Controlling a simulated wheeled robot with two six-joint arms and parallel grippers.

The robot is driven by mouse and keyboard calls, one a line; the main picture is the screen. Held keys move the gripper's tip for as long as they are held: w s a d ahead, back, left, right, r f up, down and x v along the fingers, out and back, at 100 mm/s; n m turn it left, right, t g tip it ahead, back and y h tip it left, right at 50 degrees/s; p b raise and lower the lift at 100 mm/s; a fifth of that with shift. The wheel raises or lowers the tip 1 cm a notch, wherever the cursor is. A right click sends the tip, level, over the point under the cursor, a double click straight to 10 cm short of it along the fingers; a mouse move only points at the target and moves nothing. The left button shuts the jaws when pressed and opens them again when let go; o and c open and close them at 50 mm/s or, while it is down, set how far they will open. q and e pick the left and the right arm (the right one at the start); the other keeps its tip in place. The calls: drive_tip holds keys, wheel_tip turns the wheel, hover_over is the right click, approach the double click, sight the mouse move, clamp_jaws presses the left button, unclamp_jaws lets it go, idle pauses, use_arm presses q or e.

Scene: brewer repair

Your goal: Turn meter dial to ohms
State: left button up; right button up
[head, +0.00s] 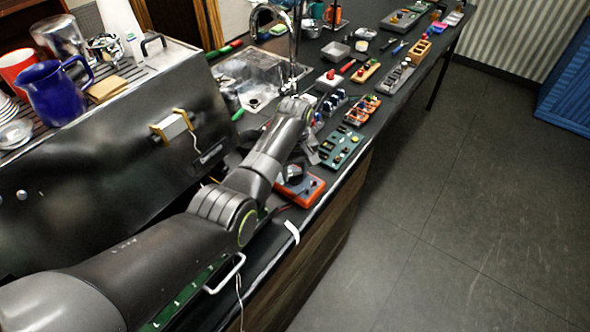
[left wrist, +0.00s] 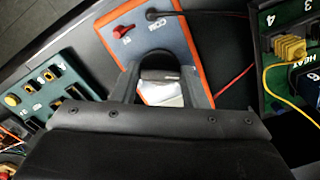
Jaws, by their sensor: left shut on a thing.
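The meter (head: 312,190) is a grey-faced box with an orange rim, lying on the dark counter. In the left wrist view the meter (left wrist: 184,38) shows a red jack and a black plug at COM. My left gripper (head: 292,176) is directly over the meter. In the left wrist view my left gripper (left wrist: 160,76) has its fingers on either side of the round black dial (left wrist: 158,66) and is shut on it. The dial's pointer and markings are mostly hidden, so its setting cannot be read. My right gripper is not in view.
A green board (head: 342,148) with small parts lies beyond the meter. A panel marked HEAT (left wrist: 288,75), with yellow and red wires, is right in the wrist view. A brewer (head: 110,170) stands left of my arm. A sink (head: 255,85) is behind. Several blocks line the counter.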

use_arm(q)
drive_tip(key=shift+r+m, duration=0.1)
drive_tip(key=shift+m, duration=0.2)
drive_tip(key=m+p, duration=0.1)
drive_tip(key=m, duration=0.1)
drive_tip(key=shift+r+m+p, duration=0.1)
drive_tip(key=shift+m+p, duration=0.3)
drive_tip(key=m+p, duration=0.1)
drive_tip(key=m, duration=0.3)
drive_tip(key=m+p, duration=0.1)
drive_tip(key=m, duration=0.5)
drive_tip(key=shift+w, duration=0.1)
drive_tip(key=shift+m+p, duration=0.45)
drive_tip(key=shift+m, duration=1.75)
drive_tip(key=shift+a, duration=0.1)
drive_tip(key=o, duration=1)
